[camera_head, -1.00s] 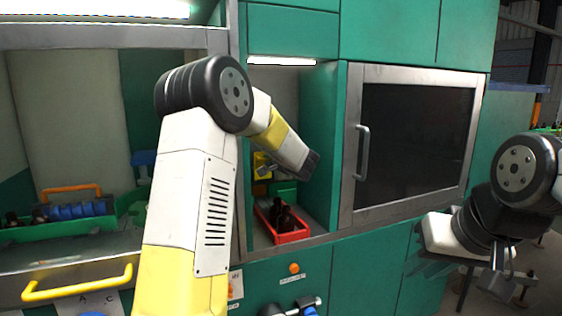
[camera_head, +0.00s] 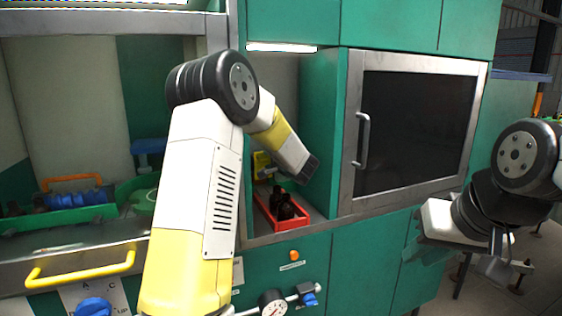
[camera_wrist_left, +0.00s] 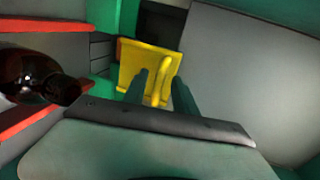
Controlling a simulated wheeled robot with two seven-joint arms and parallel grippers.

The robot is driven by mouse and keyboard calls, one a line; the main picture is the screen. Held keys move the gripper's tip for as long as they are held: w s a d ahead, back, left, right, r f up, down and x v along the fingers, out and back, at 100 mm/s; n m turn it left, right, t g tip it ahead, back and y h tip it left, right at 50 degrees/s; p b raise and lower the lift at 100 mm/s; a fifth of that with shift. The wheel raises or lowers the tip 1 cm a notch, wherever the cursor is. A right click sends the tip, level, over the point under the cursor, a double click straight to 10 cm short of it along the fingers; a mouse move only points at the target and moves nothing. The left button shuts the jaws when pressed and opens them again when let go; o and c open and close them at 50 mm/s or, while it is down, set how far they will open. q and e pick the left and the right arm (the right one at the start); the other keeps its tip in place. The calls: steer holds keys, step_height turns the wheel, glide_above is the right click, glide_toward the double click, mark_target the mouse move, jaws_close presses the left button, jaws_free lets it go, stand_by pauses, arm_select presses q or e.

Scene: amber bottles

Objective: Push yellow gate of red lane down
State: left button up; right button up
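The yellow gate (camera_wrist_left: 140,62) with its loop handle (camera_wrist_left: 165,78) is ahead of my left gripper (camera_wrist_left: 160,75) in the left wrist view. The two dark green fingers are apart, one on each side of the handle; contact is unclear. In the head view the yellow gate (camera_head: 262,164) shows at the back of the alcove, partly behind my left arm. The red lane (camera_head: 293,223) holds dark amber bottles in front of it. My left fingers are hidden there. My right gripper (camera_head: 508,258) hangs at the far right, away from the alcove; its opening is unclear.
The alcove's green side wall (camera_head: 320,135) and a dark-windowed door (camera_head: 415,130) stand right of the lane. A yellow handle (camera_head: 80,270) is at lower left.

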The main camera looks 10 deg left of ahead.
arm_select(q)
steer(key=v, duration=0.8)
steer(key=shift+w, duration=0.1)
steer(key=c, duration=0.3)
steer(key=r+n, duration=0.1)
steer(key=n, duration=0.1)
steer(key=a+r+n+g, duration=0.1)
steer(key=r+n, duration=0.1)
steer(key=n, duration=0.1)
steer(key=s+r+n+g, duration=0.1)
steer(key=n, duration=0.1)
steer(key=shift+a+r+n+y, duration=0.15)
steer(key=shift+a+n+y, duration=0.15)
steer(key=shift+a, duration=0.05)
jaws_close()
step_height(320, 180, up, 6)
steer(key=s+d+n+g+h, duration=0.1)
steer(key=d+n+g+h, duration=0.15)
steer(key=n, duration=0.75)
steer(key=d+f+x, duration=0.1)
steer(key=x, duration=1.1)
steer(key=shift+s+f+t, duration=0.25)
steer(key=shift+f+t, duration=0.2)
steer(key=shift+f, duration=0.1)
